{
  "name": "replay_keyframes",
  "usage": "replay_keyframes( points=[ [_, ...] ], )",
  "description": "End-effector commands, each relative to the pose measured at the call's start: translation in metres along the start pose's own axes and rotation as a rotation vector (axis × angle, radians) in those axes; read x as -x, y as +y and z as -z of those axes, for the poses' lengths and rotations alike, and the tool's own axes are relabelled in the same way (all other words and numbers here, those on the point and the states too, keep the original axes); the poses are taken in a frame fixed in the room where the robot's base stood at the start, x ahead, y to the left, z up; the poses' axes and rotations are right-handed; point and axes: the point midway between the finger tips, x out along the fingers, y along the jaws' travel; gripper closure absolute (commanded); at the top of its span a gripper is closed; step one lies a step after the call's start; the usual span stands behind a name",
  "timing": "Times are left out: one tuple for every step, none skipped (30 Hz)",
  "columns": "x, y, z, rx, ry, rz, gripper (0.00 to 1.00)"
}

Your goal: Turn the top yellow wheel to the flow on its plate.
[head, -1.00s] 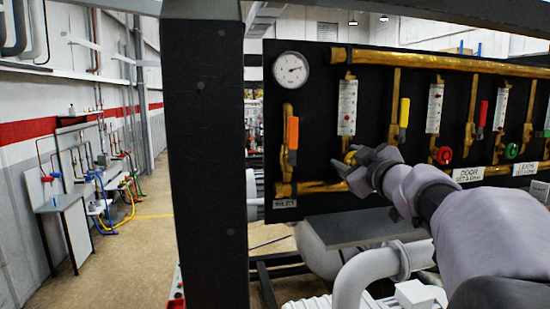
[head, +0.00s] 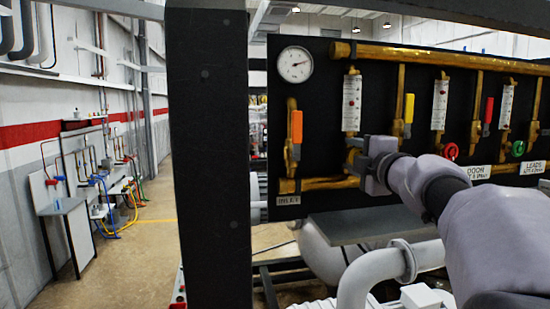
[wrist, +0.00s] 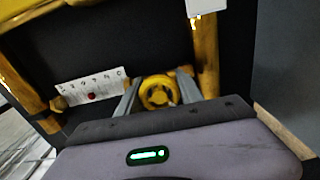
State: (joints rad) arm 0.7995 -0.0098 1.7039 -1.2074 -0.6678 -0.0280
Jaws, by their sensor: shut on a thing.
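The yellow wheel (wrist: 159,92) sits between my gripper's two fingers in the wrist view. My gripper (wrist: 157,95) is shut on its rim, one finger on each side. In the head view my gripper (head: 358,155) reaches the panel from the right, at the foot of the leftmost flow tube (head: 351,103), and hides most of the wheel. The flow tube also shows in the wrist view (wrist: 92,88), with a scale and a small red float; its figures are too blurred to read. A white plate (wrist: 205,5) is cut off at the wrist view's top edge.
A round gauge (head: 294,64) and an orange-handled valve (head: 296,128) are left of the wheel. A yellow lever (head: 408,108) and a red wheel (head: 450,151) are to its right. A dark post (head: 207,150) stands in front at the left.

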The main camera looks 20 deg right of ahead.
Motion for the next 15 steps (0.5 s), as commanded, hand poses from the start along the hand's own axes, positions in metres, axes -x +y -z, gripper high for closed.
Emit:
replay_keyframes(
  points=[
    [0.0001, -0.0005, 0.0002, 0.040, 0.000, -0.003, 0.97],
    [0.0001, -0.0006, 0.0002, 0.069, 0.000, -0.003, 0.97],
    [0.0001, -0.0009, 0.0002, 0.107, 0.000, -0.002, 0.97],
    [0.0001, -0.0009, 0.0002, 0.135, 0.000, -0.002, 0.97],
    [0.0001, -0.0009, 0.0001, 0.163, 0.000, -0.003, 0.97],
    [0.0001, -0.0009, 0.0001, 0.202, 0.000, -0.003, 0.97],
    [0.0001, -0.0009, 0.0001, 0.231, 0.000, -0.003, 0.97],
    [0.0001, -0.0009, 0.0001, 0.259, 0.000, -0.003, 0.97],
    [0.0001, -0.0009, 0.0001, 0.296, 0.000, -0.003, 0.97],
    [0.0001, -0.0010, 0.0000, 0.324, -0.001, -0.003, 0.97],
    [0.0001, -0.0012, 0.0000, 0.352, -0.001, -0.003, 0.97],
    [0.0001, -0.0013, 0.0000, 0.388, -0.001, -0.002, 0.97],
    [0.0001, -0.0011, -0.0001, 0.414, -0.001, -0.003, 0.97],
    [0.0001, -0.0010, -0.0001, 0.440, -0.001, -0.003, 0.97],
    [0.0001, -0.0009, -0.0001, 0.474, -0.001, -0.003, 0.97]
  ],
)
